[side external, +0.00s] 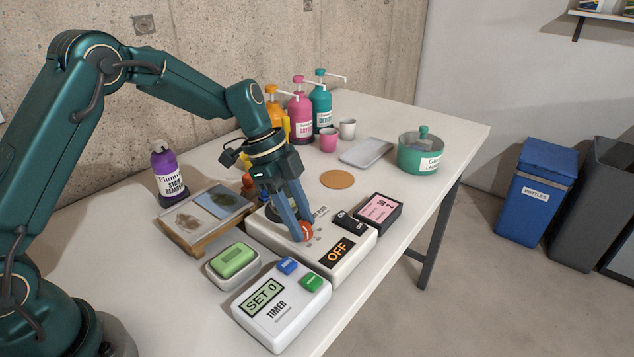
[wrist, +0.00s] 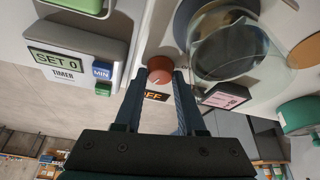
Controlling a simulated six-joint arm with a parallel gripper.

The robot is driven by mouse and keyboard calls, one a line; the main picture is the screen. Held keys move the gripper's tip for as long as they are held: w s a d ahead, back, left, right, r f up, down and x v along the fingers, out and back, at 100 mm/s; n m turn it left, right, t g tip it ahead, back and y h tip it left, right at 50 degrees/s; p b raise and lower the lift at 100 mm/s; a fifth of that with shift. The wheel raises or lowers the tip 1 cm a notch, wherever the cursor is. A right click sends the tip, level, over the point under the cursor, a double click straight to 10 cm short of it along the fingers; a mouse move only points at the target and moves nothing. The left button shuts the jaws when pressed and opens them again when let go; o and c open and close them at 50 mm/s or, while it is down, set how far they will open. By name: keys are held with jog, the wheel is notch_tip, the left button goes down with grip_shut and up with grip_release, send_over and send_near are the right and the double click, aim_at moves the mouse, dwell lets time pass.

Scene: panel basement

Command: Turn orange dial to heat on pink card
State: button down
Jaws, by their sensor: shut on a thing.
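The orange dial (side external: 306,230) sits on the front of a white hotplate unit (side external: 345,262). My gripper (side external: 300,238) reaches down from above, its two blue-grey fingers closed on the dial. In the wrist view the dial (wrist: 160,70) shows between the fingertips of my gripper (wrist: 162,82). The unit's orange display (side external: 337,252) reads OFF, and a black switch (side external: 348,221) is beside it. The pink card (side external: 379,208) lies in a black holder right of the unit; its print is too small to read surely. It also shows in the wrist view (wrist: 226,95).
A timer (side external: 281,308) reading SET 0 stands in front, with a green sponge (side external: 233,260) in a dish behind it. A wooden tray (side external: 187,238) is left. Pump bottles (side external: 300,110), cups and a teal pot (side external: 421,154) stand farther back. The right table edge is clear.

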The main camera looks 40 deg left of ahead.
jog(key=shift+m+g, duration=0.4)
jog(key=shift+m, duration=0.7)
jog(key=c, duration=0.5)
grip_release()
jog(key=shift+v, duration=2.55)
jog(key=shift+w, duration=0.1)
